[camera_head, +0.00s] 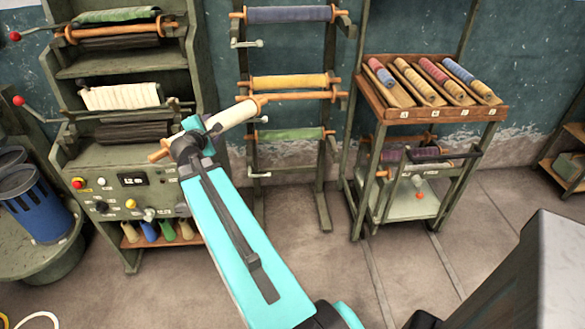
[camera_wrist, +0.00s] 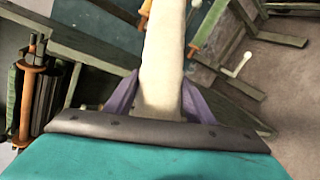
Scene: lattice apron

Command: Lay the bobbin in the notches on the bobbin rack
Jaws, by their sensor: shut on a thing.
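My gripper (camera_wrist: 160,100) is shut on a cream bobbin with orange wooden ends. The bobbin (camera_head: 236,115) is held tilted, its right end higher, in front of the gap between the machine and the rack in the head view. In the wrist view the cream bobbin (camera_wrist: 164,50) runs away from me between the purple fingers. The bobbin rack (camera_head: 324,180) is the green upright frame at centre. It bears a blue bobbin (camera_head: 288,14), a yellow bobbin (camera_head: 288,82) and a green bobbin (camera_head: 290,134). The held bobbin's right end overlaps the rack's left post; I cannot tell whether they touch. The notches are too small to make out.
A green machine (camera_head: 115,180) with rollers and red-knobbed levers stands at left. A wooden-topped trolley (camera_head: 430,116) with several colored rolls stands right of the rack. Blue bins (camera_head: 35,205) are at far left. The floor before the rack is clear.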

